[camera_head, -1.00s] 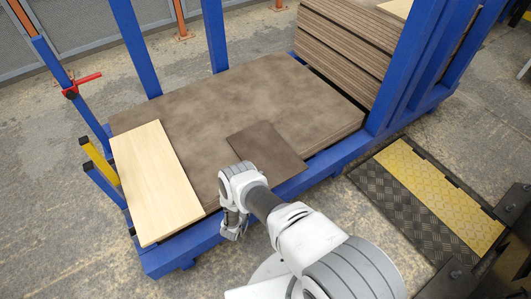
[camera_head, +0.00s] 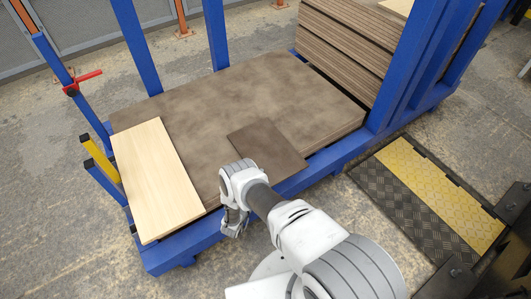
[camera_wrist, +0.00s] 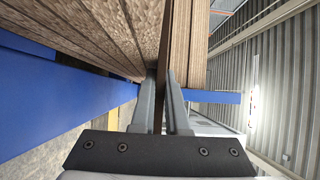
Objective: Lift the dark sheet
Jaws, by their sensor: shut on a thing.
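The dark sheet (camera_head: 267,148) is a small, thin dark brown board. In the head view it lies over the front edge of a large brown board stack, and my wrist hides its near left part. My gripper (camera_wrist: 161,80) is shut on the thin edge of the dark sheet (camera_wrist: 159,105) in the wrist view, with one finger on each side. In the head view my wrist is at the sheet's near edge and the fingertips are hidden. I see no clear gap between the sheet and the stack.
A pale wooden board (camera_head: 157,178) lies on the left end of the brown stack (camera_head: 215,95). A blue rack (camera_head: 330,160) with uprights surrounds it. A taller pile of boards (camera_head: 342,48) stands at the back right. A yellow and black ramp (camera_head: 435,190) lies on the floor at right.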

